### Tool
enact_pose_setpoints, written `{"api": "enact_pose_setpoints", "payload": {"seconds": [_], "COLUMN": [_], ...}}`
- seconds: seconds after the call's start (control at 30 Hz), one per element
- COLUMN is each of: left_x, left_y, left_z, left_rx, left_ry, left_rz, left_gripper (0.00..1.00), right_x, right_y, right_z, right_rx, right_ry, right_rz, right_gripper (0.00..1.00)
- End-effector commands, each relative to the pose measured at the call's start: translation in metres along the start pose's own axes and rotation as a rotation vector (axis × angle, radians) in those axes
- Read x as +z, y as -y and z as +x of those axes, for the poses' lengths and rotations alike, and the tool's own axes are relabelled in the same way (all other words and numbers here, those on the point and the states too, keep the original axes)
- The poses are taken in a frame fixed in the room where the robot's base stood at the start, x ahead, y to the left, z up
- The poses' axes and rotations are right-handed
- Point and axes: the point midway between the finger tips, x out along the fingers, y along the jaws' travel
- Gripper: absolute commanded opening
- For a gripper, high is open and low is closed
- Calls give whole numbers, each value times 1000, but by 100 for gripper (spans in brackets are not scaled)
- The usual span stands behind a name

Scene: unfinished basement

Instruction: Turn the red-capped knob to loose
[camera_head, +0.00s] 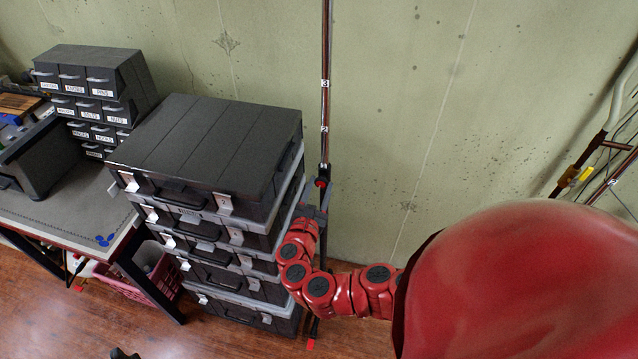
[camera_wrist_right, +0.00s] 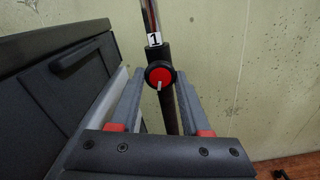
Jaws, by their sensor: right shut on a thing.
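The red-capped knob (camera_wrist_right: 159,72) sits on a dark upright pole, just below a white label marked 1. Its face is red with a black rim, and its white mark points down in the right wrist view. In the head view the knob (camera_head: 321,183) is a small red spot by the pole (camera_head: 325,90). My right gripper (camera_wrist_right: 161,78) is shut on the knob, with one grey finger on each side of it. In the head view the right gripper (camera_head: 318,190) is small and partly merges with the pole. My left gripper is not in view.
A stack of dark cases (camera_head: 205,150) stands close to the left of the pole and my right gripper. A workbench (camera_head: 70,215) with small labelled drawers (camera_head: 90,85) is further left. A bare concrete wall (camera_head: 420,100) is behind. Some wooden floor is clear in front.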

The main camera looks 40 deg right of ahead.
Motion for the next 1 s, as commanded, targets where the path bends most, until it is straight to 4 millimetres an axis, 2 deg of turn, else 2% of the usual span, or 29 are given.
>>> {"api": "enact_pose_setpoints", "payload": {"seconds": [0.4, 1.0], "left_x": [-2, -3], "left_y": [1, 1], "left_z": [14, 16], "left_rx": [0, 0], "left_ry": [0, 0], "left_rz": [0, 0], "left_gripper": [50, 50], "right_x": [0, -1], "right_y": [0, 2], "right_z": [-1, 0], "right_rx": [1, -1], "right_ry": [-4, -4], "right_rz": [-234, -287], "right_gripper": [0, 0]}}
